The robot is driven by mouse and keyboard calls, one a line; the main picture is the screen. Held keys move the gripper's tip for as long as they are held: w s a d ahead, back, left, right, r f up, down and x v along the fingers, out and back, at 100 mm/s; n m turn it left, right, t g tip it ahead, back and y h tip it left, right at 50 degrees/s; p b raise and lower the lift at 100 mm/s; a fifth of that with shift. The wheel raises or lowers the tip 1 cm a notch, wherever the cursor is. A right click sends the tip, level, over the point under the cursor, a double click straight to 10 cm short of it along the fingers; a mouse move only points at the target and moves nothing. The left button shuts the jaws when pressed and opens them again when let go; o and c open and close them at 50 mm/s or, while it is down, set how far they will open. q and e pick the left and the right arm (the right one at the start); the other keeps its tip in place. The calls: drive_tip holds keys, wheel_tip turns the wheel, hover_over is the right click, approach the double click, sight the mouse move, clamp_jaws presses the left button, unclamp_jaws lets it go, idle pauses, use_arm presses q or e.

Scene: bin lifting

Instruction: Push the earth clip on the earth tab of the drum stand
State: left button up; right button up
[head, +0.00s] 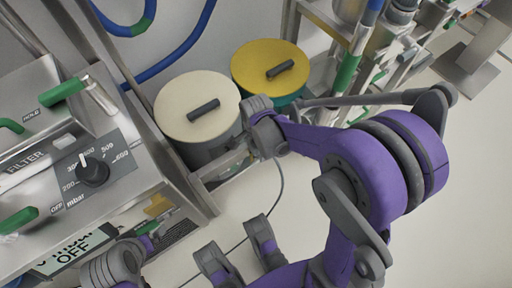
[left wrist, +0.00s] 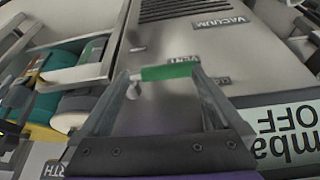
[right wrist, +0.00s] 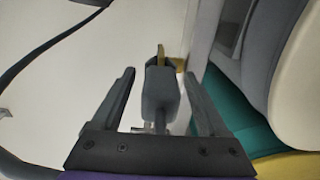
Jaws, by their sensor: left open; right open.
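In the right wrist view my right gripper (right wrist: 163,82) is open. Its fingers stand on either side of the grey earth clip (right wrist: 160,100), with a gap on each side. A brass piece, seemingly the earth tab (right wrist: 179,65), shows at the clip's far end; I cannot tell whether the clip sits on it. In the head view my right gripper (head: 244,152) is beside the drum stand (head: 204,196), and the clip is hidden there. My left gripper (left wrist: 165,85) is open around the green vent handle (left wrist: 168,72); I cannot tell whether it touches it.
A cream-lidded drum (head: 190,112) and a yellow-lidded drum (head: 262,62) stand close to my right gripper. A thin cable (head: 277,205) runs down to the floor. The steel vacuum unit (head: 125,150) with its knob fills the left. Pale floor at the right is open.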

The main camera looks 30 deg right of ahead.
wheel_tip(320, 180, up, 11)
drive_tip(key=p, duration=0.3)
drive_tip(key=shift+f, duration=0.1)
use_arm(q)
wheel_tip(320, 180, up, 4)
drive_tip(key=shift+s+r, duration=0.1)
drive_tip(key=shift+s, duration=0.05)
